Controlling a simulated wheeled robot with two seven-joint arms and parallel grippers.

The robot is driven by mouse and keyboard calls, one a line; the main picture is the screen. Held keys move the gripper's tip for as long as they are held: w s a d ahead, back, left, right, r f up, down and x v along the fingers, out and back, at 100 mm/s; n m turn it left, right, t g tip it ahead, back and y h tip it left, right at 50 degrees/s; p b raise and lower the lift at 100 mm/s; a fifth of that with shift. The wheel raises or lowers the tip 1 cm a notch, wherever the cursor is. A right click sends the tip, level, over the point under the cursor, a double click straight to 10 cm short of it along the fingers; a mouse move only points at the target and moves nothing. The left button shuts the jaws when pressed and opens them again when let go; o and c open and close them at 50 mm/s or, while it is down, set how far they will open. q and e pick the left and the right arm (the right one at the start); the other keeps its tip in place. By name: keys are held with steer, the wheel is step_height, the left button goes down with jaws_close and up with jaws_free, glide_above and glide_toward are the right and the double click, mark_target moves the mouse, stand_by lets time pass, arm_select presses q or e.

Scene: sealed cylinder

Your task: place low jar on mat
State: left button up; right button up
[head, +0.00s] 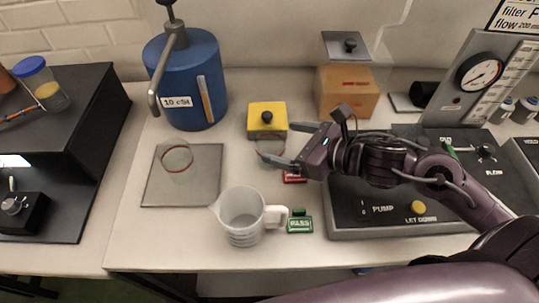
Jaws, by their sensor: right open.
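A clear glass jar (177,158) with a red band stands on the flat grey mat (208,190) at the left of the bench. A second clear, low glass shape (270,147) shows faintly beside my right gripper, just in front of the yellow block; I cannot tell its full outline. My right gripper (277,141) is open, its two fingers pointing left on either side of that low glass shape, with no contact that I can make out. My left gripper is not in view.
A blue drum (188,82) stands behind the mat. A yellow block (267,119) with a black knob is behind my fingers. A grey jug (242,217) and green tag (300,222) are in front, near the bench edge. The pump unit (350,212) fills the right.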

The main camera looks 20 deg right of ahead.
mark_target(259, 136)
steer(key=shift+x, duration=1.05)
steer(key=shift+w+a+f+p, duration=0.1)
steer(key=shift+w+a+p, duration=0.05)
steer(key=shift+w+p, duration=0.25)
steer(key=x, duration=0.2)
steer(key=p+x, duration=0.1)
steer(key=x, duration=0.1)
steer(key=shift+w+f, duration=0.15)
steer(key=shift+f, duration=0.25)
steer(key=c, duration=1.2)
